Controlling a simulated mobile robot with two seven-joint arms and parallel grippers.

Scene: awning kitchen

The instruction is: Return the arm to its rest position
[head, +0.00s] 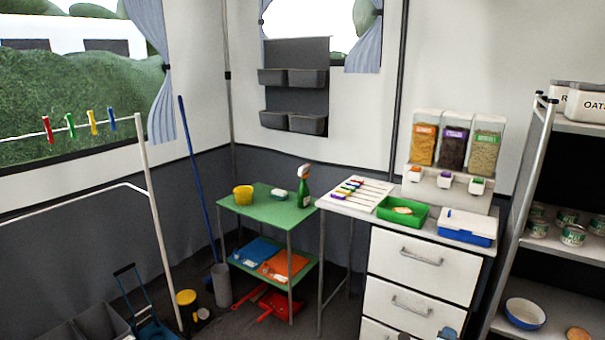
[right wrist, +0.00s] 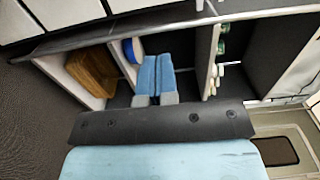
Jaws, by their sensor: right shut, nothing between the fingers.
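My right gripper shows as a small blue-grey tip (head: 447,333) at the bottom edge of the head view, in front of the white drawer unit (head: 409,257). In the right wrist view its two blue fingers (right wrist: 156,60) lie side by side, shut with nothing between them. They point toward an open shelf rack, whose board (right wrist: 205,62) shows beyond them. I cannot tell how far the fingers are from it. Most of the right arm is outside the head view. My left gripper is not in view.
The metal shelf rack (head: 572,256) stands at the right, with cans and a blue-rimmed bowl (head: 525,313). A green table (head: 266,217) stands near the corner. A white rail (head: 158,230) stands at the left. A wooden block (right wrist: 92,72) shows in the right wrist view.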

